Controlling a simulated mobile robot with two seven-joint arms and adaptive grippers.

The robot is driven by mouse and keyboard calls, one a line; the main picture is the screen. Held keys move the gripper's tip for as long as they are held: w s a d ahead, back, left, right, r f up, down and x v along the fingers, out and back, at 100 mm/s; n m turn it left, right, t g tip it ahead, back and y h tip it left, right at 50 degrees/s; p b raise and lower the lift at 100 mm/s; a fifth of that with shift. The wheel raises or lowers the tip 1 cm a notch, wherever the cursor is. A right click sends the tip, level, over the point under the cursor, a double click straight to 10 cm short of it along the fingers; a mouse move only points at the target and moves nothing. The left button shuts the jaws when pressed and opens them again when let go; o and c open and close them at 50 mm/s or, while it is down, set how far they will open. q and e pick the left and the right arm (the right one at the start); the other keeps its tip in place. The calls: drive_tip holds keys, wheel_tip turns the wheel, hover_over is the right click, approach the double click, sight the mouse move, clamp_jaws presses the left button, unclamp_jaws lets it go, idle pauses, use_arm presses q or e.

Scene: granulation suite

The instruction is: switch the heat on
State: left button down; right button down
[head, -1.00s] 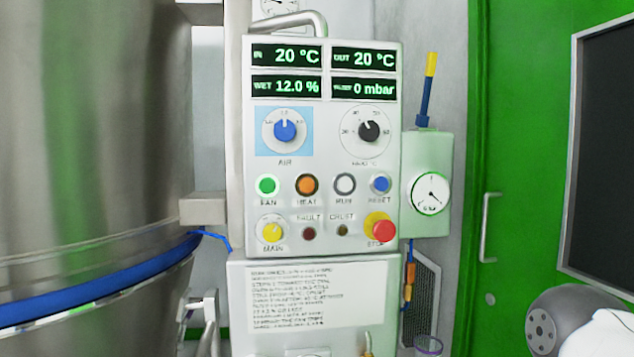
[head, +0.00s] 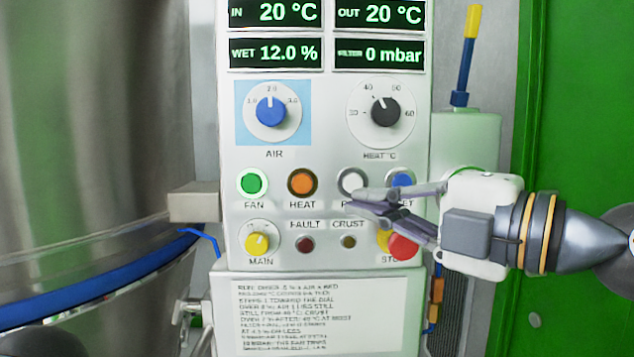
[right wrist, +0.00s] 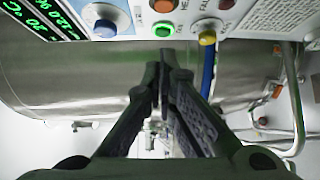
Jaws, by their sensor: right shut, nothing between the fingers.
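The orange HEAT button (head: 302,183) sits on the white control panel (head: 325,255), between the green FAN button (head: 252,184) and the white RUN button (head: 352,181). The HEAT °C dial (head: 384,111) is above right. My right gripper (head: 357,202) is shut and empty, its tips in front of the panel just below RUN and right of HEAT. It partly covers the RUN and RESET labels and the STOP button. In the right wrist view the shut fingertips (right wrist: 165,60) point toward the FAN button (right wrist: 162,31), with the HEAT button (right wrist: 163,6) at the top edge. My left gripper is not in view.
The blue AIR knob (head: 271,111) and yellow MAIN knob (head: 257,243) are at the panel's left. The red STOP button (head: 403,247) is close below my right gripper. A large steel vessel (head: 90,120) stands at the left. Displays read 20 °C in and out.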

sight(308, 185)
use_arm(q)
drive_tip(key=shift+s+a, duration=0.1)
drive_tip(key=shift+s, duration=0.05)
use_arm(e)
drive_tip(key=shift+s+a, duration=0.1)
drive_tip(key=shift+s, duration=0.05)
